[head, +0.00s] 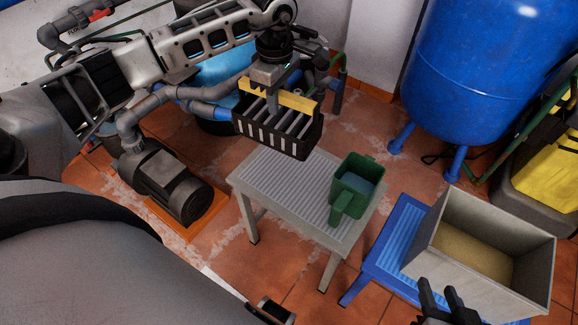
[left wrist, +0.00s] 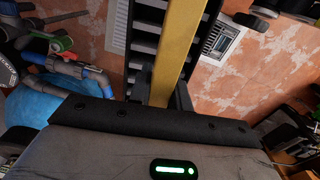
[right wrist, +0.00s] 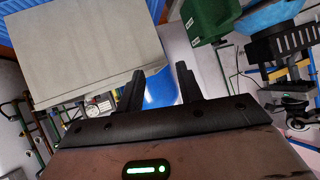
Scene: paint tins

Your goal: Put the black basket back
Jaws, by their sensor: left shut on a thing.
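The black basket (head: 270,134) has slatted sides and a yellow handle (head: 290,100). My left gripper (head: 272,92) is shut on that handle. The basket hangs over the far left end of the grey stool (head: 262,175), and seems to be clear of its top. In the left wrist view the yellow handle (left wrist: 180,50) runs between the fingers, with the basket's dark slats (left wrist: 146,40) beside it. My right gripper (head: 445,300) is open and empty near the grey box. Its two spread fingers also show in the right wrist view (right wrist: 160,85).
A green scoop-like container (head: 362,185) stands on the right part of the grey stool. A grey box (head: 530,255) with tan contents stands on a blue stool (head: 395,240). A pump (head: 165,185) and a blue tank (head: 485,70) flank the area. The stool's left part is clear.

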